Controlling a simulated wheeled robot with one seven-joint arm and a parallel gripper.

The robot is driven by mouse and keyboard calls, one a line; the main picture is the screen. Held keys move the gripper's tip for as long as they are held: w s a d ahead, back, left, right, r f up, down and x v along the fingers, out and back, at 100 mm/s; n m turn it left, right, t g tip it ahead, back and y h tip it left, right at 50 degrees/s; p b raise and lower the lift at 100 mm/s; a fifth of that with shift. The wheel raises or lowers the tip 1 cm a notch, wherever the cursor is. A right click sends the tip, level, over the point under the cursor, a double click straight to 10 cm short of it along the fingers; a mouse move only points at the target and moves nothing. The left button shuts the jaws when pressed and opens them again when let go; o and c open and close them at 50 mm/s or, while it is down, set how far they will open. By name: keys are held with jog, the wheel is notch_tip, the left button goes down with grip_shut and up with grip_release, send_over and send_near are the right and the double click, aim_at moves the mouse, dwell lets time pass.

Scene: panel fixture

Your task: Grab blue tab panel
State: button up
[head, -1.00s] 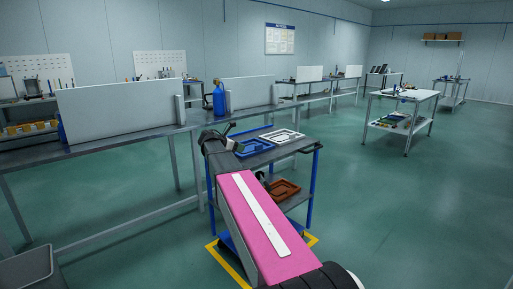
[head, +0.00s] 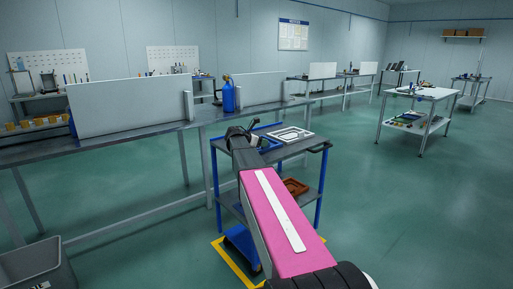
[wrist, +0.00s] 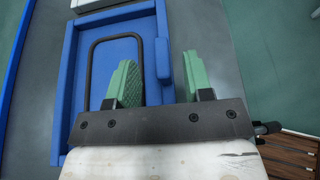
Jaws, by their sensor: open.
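The blue tab panel (wrist: 110,65) lies flat on the grey cart top in the wrist view. It has a raised rim, a dark looped outline on its face and a small blue tab (wrist: 163,62) on its right edge. My gripper (wrist: 158,70) is open, with green pads on either side of that edge; the tab shows between them, just beyond the tips. I cannot tell the height gap. In the head view my gripper (head: 254,128) partly hides the blue panel (head: 270,143).
A white tray (head: 291,134) lies beside the blue panel on the cart (head: 300,149). A brown tray (head: 296,187) is on the cart's lower shelf. A long bench with upright white panels (head: 130,103) and a blue bottle (head: 228,97) stands behind.

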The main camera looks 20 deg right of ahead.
jog(key=shift+x, duration=2)
jog(key=shift+s, duration=0.1)
grip_shut()
jog(key=shift+r, duration=0.2)
